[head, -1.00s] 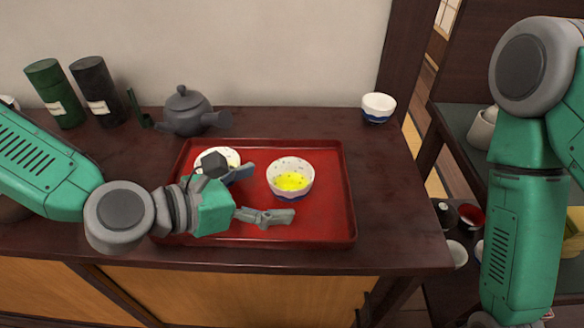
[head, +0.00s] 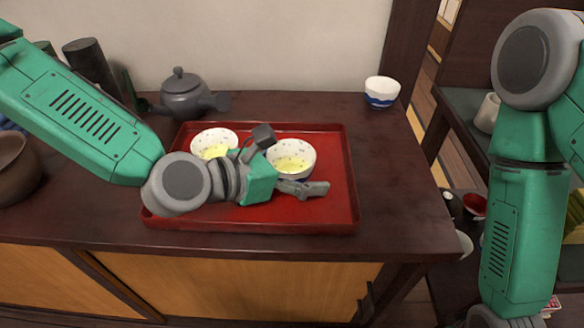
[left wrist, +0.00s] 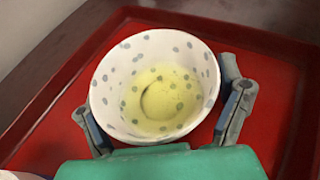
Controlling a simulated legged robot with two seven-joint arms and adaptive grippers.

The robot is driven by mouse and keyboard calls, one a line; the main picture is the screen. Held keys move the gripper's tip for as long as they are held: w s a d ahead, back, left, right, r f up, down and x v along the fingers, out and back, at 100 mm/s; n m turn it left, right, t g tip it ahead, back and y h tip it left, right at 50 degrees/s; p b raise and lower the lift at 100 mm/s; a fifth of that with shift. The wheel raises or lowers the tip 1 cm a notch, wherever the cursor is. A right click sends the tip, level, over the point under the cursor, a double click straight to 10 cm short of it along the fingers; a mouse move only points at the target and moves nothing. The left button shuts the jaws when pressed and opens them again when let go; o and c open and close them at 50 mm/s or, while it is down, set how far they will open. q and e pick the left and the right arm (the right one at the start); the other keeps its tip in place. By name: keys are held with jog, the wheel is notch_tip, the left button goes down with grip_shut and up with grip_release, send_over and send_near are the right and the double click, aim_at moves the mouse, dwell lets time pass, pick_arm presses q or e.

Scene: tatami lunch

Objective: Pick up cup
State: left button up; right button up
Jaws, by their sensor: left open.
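Two white speckled cups with yellow-green liquid stand on a red tray (head: 335,215). The left cup (head: 213,137) is partly hidden behind my left arm. The right cup (head: 291,150) stands upright in front of my left gripper (head: 300,172); one finger shows at its near side and the other is hidden. In the left wrist view, a speckled cup (left wrist: 122,70) sits between the two spread fingers of my left gripper (left wrist: 160,103), one on each side. The gripper is open, and contact with the cup cannot be told. My right gripper is out of view.
A dark teapot (head: 183,95) stands behind the tray, with dark canisters (head: 90,60) at the back left. A blue-and-white cup (head: 382,90) stands at the back right. A brown bowl (head: 12,165) is at the left. The tabletop right of the tray is clear.

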aim_at(298, 169)
pick_arm(q)
jog(key=c, duration=1.6)
jog(key=shift+r+p, duration=2)
jog(key=shift+r, duration=2.95)
